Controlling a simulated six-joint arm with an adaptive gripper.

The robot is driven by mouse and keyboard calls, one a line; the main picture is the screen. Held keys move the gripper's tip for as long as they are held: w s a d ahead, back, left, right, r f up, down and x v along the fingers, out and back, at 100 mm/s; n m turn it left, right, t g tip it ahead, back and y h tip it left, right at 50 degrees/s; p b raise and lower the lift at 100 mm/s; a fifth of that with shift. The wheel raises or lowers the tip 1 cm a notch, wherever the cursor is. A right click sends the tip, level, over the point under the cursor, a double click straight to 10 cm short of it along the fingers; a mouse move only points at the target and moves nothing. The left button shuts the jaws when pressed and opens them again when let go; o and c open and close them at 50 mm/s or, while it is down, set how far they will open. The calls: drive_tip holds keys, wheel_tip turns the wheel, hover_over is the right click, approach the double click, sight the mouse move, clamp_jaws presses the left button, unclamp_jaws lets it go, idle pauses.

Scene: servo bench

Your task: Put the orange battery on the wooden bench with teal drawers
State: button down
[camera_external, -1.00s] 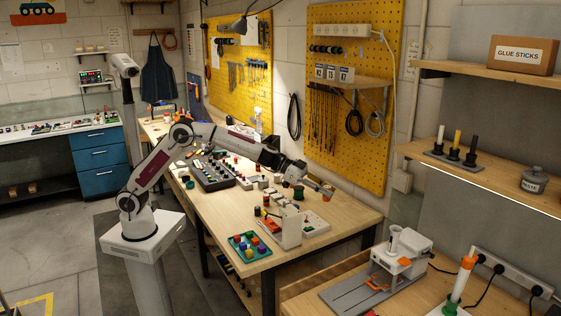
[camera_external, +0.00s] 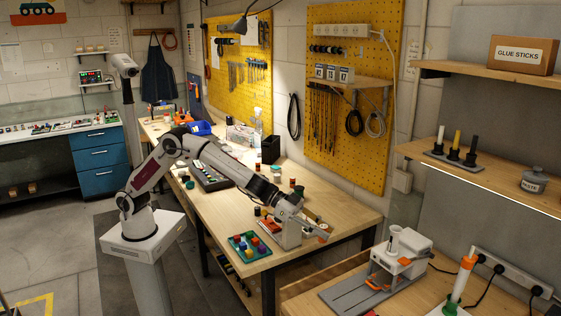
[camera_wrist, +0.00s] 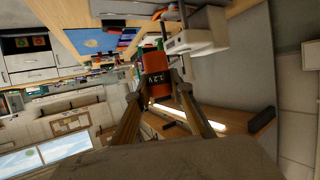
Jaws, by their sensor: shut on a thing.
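My gripper (camera_external: 318,234) is over the front right part of the middle wooden table (camera_external: 222,215). It is shut on the orange battery (camera_wrist: 155,86), which sits between the two fingers in the wrist view and has dark lettering on its side. In the external view only a small orange patch of the battery (camera_external: 324,237) shows at the fingertips. The bench with teal drawers (camera_external: 99,157) stands at the far left, well away from my gripper. Its pale top (camera_external: 62,131) holds small items along the back.
A teal tray of colored caps (camera_external: 249,246) lies on the middle table near my gripper. A black box (camera_external: 270,150) and blue bin (camera_external: 201,128) stand farther back. A right-hand bench carries a grey and white machine (camera_external: 398,260). Open floor separates the left bench and middle table.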

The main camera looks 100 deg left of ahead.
drive_tip(key=s+d+f, duration=0.1)
drive_tip(key=d+f, duration=0.2)
drive_tip(key=d, duration=0.4)
drive_tip(key=s+d+f, duration=0.2)
drive_tip(key=d+f, duration=0.1)
drive_tip(key=d, duration=0.4)
drive_tip(key=shift+n+y, duration=0.4)
idle(0.5)
idle(0.4)
drive_tip(key=shift+f, duration=3.1)
drive_tip(key=shift+f, duration=1.85)
drive_tip(key=shift+f, duration=0.15)
